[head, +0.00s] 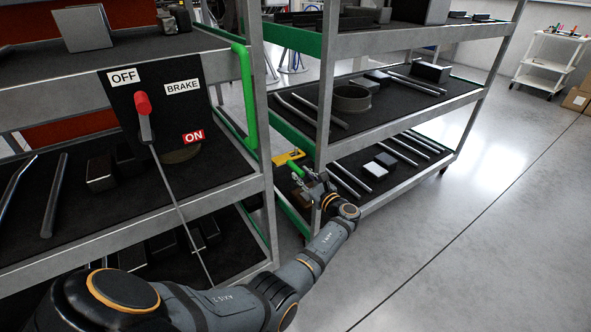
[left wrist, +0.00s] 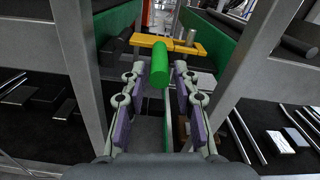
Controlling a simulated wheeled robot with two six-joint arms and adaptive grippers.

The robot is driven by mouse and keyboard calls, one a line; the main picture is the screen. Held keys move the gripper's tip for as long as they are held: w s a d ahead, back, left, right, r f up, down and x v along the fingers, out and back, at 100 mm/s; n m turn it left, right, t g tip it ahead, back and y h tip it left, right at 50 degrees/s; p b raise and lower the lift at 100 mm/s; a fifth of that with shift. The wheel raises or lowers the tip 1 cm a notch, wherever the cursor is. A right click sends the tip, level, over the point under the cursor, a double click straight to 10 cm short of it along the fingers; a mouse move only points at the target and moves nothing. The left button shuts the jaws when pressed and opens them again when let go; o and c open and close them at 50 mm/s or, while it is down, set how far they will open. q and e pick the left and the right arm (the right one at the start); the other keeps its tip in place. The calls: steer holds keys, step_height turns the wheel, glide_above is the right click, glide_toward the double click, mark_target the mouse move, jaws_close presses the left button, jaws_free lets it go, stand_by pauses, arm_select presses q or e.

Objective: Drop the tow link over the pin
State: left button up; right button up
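The tow link is a yellow bar (head: 288,157) with a green handle (head: 296,169), low between the two cart racks in the head view. In the left wrist view the yellow bar (left wrist: 152,41) lies crosswise, and its green handle (left wrist: 160,68) points toward me. A short grey metal pin (left wrist: 191,37) stands at the bar's right end; I cannot tell whether it passes through the bar. My left gripper (head: 309,181) is open, its fingers (left wrist: 159,75) on either side of the handle with narrow gaps showing. My right gripper is not in view.
Grey rack posts stand close on both sides of my left gripper. The left rack (head: 262,130) carries a brake panel (head: 160,105) with a red-knobbed lever (head: 143,106). The right rack (head: 392,125) holds rods and blocks. Open floor (head: 490,210) lies to the right.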

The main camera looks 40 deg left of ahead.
arm_select(q)
steer(key=v, duration=0.6)
steer(key=shift+d, duration=0.2)
